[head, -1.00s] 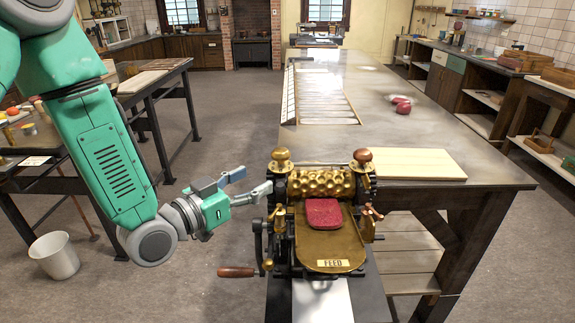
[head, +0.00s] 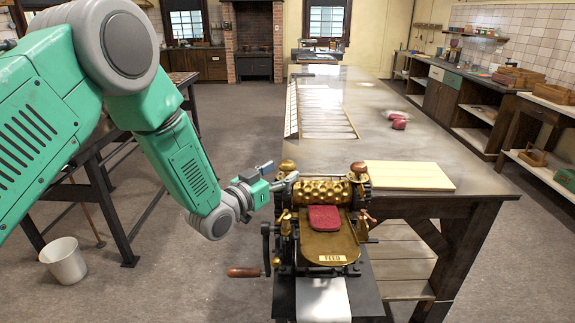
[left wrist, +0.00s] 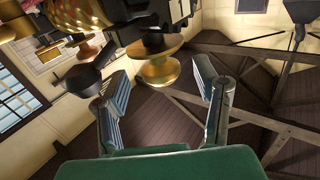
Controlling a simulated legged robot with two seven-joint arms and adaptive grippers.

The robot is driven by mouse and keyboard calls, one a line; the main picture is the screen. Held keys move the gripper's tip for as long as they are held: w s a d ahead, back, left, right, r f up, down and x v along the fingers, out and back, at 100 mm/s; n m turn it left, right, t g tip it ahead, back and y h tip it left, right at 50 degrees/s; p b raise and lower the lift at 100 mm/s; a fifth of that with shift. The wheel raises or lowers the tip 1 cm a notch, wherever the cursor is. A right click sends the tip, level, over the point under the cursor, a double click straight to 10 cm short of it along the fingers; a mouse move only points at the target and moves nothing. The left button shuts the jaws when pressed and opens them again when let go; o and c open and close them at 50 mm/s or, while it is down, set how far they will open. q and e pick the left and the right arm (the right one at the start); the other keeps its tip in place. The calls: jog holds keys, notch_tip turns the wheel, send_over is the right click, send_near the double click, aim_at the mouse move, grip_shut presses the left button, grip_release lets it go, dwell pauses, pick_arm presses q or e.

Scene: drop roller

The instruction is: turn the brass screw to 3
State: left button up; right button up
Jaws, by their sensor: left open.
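The roller machine (head: 325,220) stands at the near end of the long bench. A rounded brass screw knob (head: 287,165) tops its left post, and another brass screw with a brownish top (head: 358,168) stands on the right post. My left gripper (head: 283,170) is open at the left knob. In the left wrist view a brass knob (left wrist: 157,70) shows ahead between the spread fingers (left wrist: 162,78), and neither finger visibly touches it. A mark like "1" shows above it; the pointer cannot be made out. My right gripper is not in view.
A red slab (head: 324,218) lies on the brass feed plate (head: 330,245). A crank handle (head: 244,272) sticks out left below my gripper. A pale board (head: 410,176) lies right of the machine. A white bucket (head: 63,261) stands on the floor at left.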

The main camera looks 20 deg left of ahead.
aim_at(287, 169)
pick_arm(q)
jog(key=x, duration=0.3)
jog(key=shift+w+f, duration=0.1)
jog(key=c, duration=1.2)
jog(key=shift+m+g+h+b, duration=0.4)
jog(key=shift+m+h, duration=0.3)
jog(key=shift+h, duration=0.3)
jog(key=o, duration=1.2)
